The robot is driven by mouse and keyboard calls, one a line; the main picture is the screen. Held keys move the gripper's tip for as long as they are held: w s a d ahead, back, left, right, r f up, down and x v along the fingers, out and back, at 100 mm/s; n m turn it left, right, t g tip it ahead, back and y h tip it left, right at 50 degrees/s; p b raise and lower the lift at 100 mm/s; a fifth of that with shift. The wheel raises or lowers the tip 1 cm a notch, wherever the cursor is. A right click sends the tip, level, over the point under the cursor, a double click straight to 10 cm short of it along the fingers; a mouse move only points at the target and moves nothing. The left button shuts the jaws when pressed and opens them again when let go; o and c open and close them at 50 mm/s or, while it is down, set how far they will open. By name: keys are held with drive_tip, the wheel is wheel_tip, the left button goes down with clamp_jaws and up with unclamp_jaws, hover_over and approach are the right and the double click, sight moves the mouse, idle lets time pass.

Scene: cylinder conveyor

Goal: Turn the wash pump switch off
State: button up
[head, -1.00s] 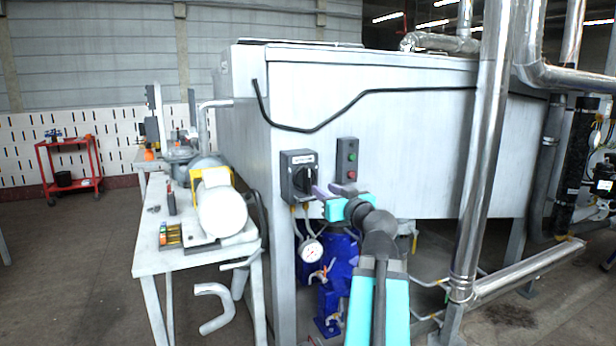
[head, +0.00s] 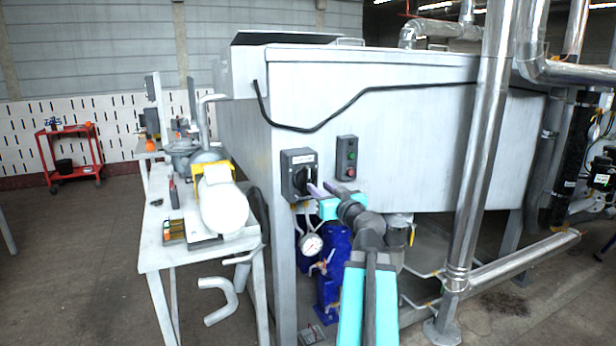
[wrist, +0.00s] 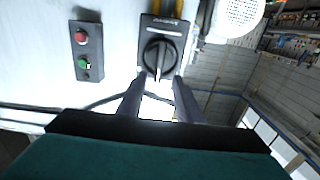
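The wash pump switch (head: 298,174) is a dark box with a black rotary knob, mounted on the steel tank's side near its left corner. In the wrist view the switch (wrist: 163,42) has its knob (wrist: 159,57) with a pale pointer mark lined up toward the gap between my fingers. My gripper (head: 320,189) is at the knob's lower right in the head view. In the wrist view my gripper (wrist: 159,82) is open, its two dark fingers apart on either side of the knob's near end. I cannot tell whether they touch it.
A button box (head: 346,158) with red and green buttons sits right of the switch. A pressure gauge (head: 311,244) and blue pump (head: 335,265) are below. A bench (head: 160,255) with equipment stands left. A steel pipe (head: 477,190) rises on the right.

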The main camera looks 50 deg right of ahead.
sight(308, 180)
drive_tip(key=shift+r+p+x, duration=0.2)
drive_tip(key=shift+p+x, duration=0.65)
drive_tip(key=shift+p, duration=2.4)
drive_tip(key=w+p, duration=0.1)
drive_tip(key=p, duration=0.5)
drive_tip(key=shift+d+f, duration=0.1)
drive_tip(key=shift+d, duration=0.1)
drive_tip(key=shift+p+x, duration=1.2)
drive_tip(key=shift+x, duration=1.5)
drive_tip(key=shift+f, duration=0.15)
drive_tip(key=shift+c, duration=0.3)
clamp_jaws()
drive_tip(key=shift+a+f, duration=0.1)
drive_tip(key=shift+a, duration=0.1)
drive_tip(key=shift+d, duration=0.1)
